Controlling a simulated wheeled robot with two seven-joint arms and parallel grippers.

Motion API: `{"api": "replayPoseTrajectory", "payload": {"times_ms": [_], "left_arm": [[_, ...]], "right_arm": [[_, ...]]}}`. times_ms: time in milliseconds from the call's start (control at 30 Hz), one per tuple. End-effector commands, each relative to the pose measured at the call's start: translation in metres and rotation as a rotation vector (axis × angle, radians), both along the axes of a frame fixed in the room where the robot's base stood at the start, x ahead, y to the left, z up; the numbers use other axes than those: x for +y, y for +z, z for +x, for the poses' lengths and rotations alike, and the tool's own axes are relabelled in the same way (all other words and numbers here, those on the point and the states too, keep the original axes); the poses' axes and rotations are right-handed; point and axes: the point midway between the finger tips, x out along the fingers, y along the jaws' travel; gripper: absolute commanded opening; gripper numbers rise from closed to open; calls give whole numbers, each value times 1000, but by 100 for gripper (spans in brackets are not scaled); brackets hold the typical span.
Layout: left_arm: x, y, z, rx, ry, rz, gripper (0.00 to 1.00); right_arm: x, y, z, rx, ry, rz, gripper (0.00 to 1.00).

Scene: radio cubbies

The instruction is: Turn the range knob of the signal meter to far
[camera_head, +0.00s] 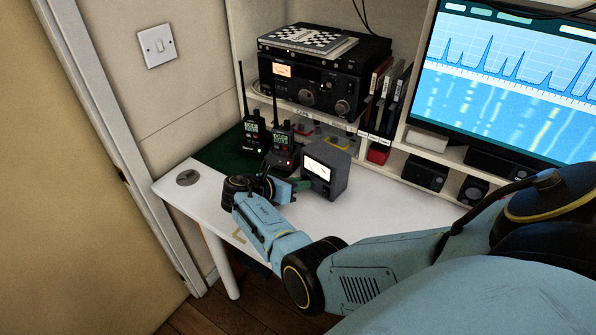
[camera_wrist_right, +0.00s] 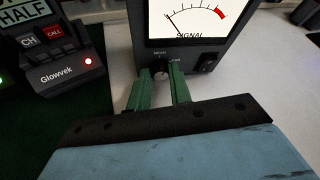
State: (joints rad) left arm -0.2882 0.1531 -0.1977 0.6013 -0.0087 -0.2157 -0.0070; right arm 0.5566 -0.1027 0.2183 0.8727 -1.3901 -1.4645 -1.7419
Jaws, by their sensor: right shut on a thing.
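The signal meter (camera_head: 328,172) is a dark grey box with a lit white dial, standing on the white desk. In the right wrist view its dial (camera_wrist_right: 187,17) shows a needle and a red end zone. The range knob (camera_wrist_right: 160,71) is below the dial, partly hidden between the green fingers, with small blurred labels above it. My right gripper (camera_wrist_right: 162,84) is shut on the knob, one finger at each side; in the head view (camera_head: 303,184) it reaches the meter's lower front. I cannot tell the knob's exact setting. My left gripper is not in view.
Two handheld radios (camera_head: 254,133) (camera_head: 282,136) stand left of the meter on a green mat (camera_head: 217,151). A small switch (camera_wrist_right: 208,62) is right of the knob. Shelves with a large radio (camera_head: 310,86) and a monitor (camera_head: 510,75) rise behind. The desk (camera_head: 375,210) right of the meter is clear.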

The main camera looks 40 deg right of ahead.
Motion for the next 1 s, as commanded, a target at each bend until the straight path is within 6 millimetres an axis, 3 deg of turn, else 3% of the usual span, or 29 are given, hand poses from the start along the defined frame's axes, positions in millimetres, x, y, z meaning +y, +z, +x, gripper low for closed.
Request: {"api": "replayPoseTrajectory", "payload": {"times_ms": [333, 600, 1000], "left_arm": [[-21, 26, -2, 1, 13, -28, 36], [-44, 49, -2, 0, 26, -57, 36], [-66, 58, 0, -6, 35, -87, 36]], "right_arm": [[-1, 4, -2, -147, 2, 16, 0], [-1, 5, -5, -400, 3, 45, 0], [-2, 1, -8, -734, 3, 85, 0]]}}
